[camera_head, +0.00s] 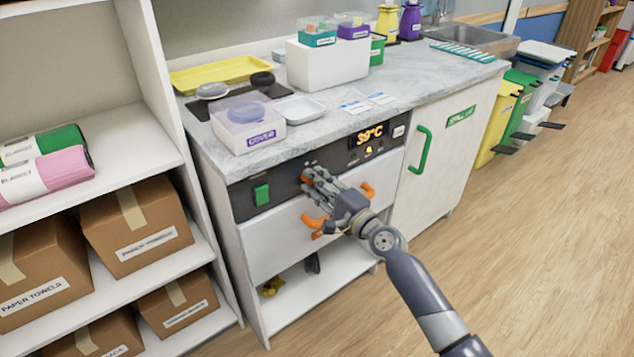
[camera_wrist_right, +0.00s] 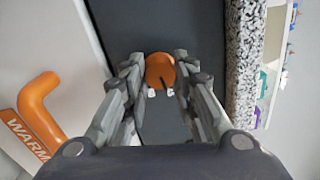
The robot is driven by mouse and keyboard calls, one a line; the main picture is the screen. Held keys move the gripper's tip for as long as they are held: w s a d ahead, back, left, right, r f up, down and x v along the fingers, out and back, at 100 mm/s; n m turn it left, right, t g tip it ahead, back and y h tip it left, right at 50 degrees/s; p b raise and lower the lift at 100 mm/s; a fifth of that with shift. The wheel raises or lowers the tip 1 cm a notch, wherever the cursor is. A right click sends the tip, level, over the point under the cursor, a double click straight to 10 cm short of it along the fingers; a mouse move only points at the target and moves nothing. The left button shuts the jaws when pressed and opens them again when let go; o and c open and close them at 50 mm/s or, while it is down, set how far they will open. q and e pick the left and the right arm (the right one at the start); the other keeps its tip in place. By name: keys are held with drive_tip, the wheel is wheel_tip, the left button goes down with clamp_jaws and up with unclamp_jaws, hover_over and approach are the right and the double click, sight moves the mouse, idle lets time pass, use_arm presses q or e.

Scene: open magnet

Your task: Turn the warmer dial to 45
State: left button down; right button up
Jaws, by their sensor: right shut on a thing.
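The orange warmer dial (camera_wrist_right: 160,70) with a dark pointer line sits on the dark control panel (camera_head: 290,185) of the warmer. My right gripper (camera_wrist_right: 160,78) is shut on the dial, with a finger on each side of it in the right wrist view. In the head view my right gripper (camera_head: 312,180) covers most of the dial. The lit orange display (camera_head: 370,134) at the panel's right seems to read 39°C. My left gripper is not in view.
A green switch (camera_head: 262,194) is on the panel's left. The orange drawer handle (camera_wrist_right: 40,100) lies close to my right gripper. The counter above holds a clear box with a purple cover label (camera_head: 262,140) and trays. Open floor lies to the right.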

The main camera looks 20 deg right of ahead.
idle(0.3)
drive_tip(key=o, duration=1.1)
drive_tip(key=shift+c, duration=0.2)
drive_tip(key=v, duration=1.2)
drive_tip(key=shift+f, duration=0.15)
